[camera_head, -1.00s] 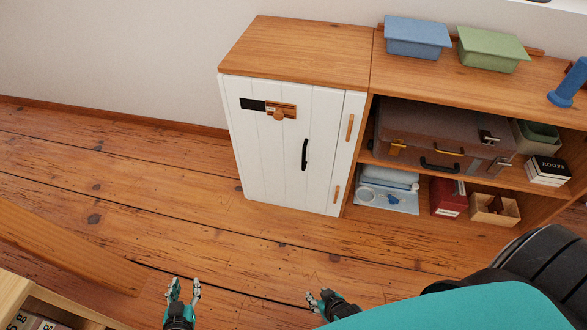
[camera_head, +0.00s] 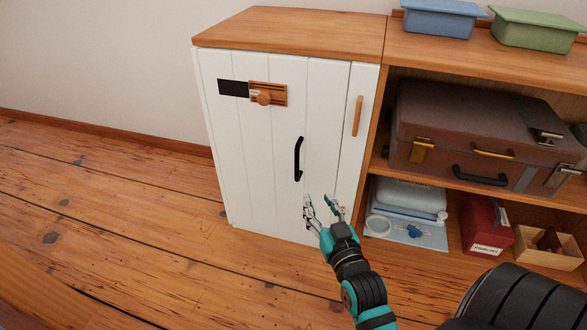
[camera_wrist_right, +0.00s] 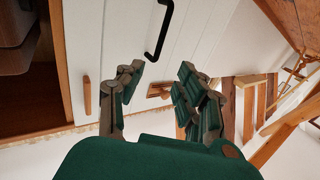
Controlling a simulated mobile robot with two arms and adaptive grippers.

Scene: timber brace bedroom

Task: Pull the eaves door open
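The white plank eaves door (camera_head: 265,150) is shut in the front of a wooden-topped cabinet. It has a black vertical handle (camera_head: 298,158) and, higher up, a wooden slide latch (camera_head: 268,94) with a round knob, beside a dark plate. My right gripper (camera_head: 322,203) is open and empty, below and slightly right of the handle, apart from it. In the right wrist view the handle (camera_wrist_right: 159,32) lies beyond the open fingers (camera_wrist_right: 157,85), and the latch shows partly between them. My left gripper is out of view.
A wooden peg (camera_head: 357,116) sits on the white strip right of the door. The open shelf on the right holds a brown suitcase (camera_head: 480,130), a red box (camera_head: 485,228) and a wooden crate (camera_head: 550,245). The plank floor (camera_head: 110,215) left of the cabinet is clear.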

